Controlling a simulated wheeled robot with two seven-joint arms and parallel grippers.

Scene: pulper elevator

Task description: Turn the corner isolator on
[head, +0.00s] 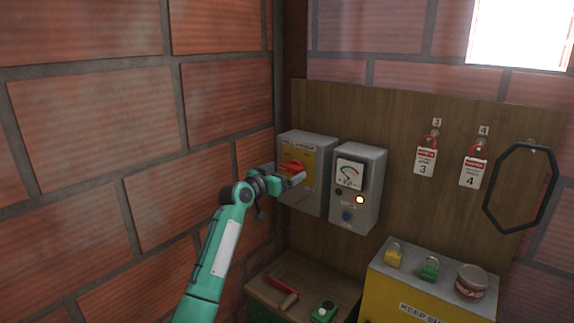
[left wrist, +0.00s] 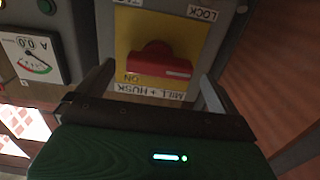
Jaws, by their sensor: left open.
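The corner isolator is a grey box (head: 313,141) on the wooden board by the wall corner, with a yellow plate and a red rotary handle (head: 299,166). In the left wrist view the red handle (left wrist: 158,62) lies crosswise on the yellow plate (left wrist: 128,38), with a white mark toward its right end. ON and MILL + HUSK labels show below it, LOCK above, in an upside-down picture. My left gripper (head: 295,180) is open in front of the box. In the wrist view its fingers (left wrist: 152,82) stand apart, one on each side of the handle, and contact cannot be told.
A grey meter box (head: 370,190) with a lit button stands right of the isolator. Tags 3 (head: 425,161) and 4 (head: 473,172) hang farther right beside a black ring (head: 487,200). Below are padlocks (head: 429,268), a tin (head: 471,283) and a red-handled tool (head: 288,300). The brick wall is close at left.

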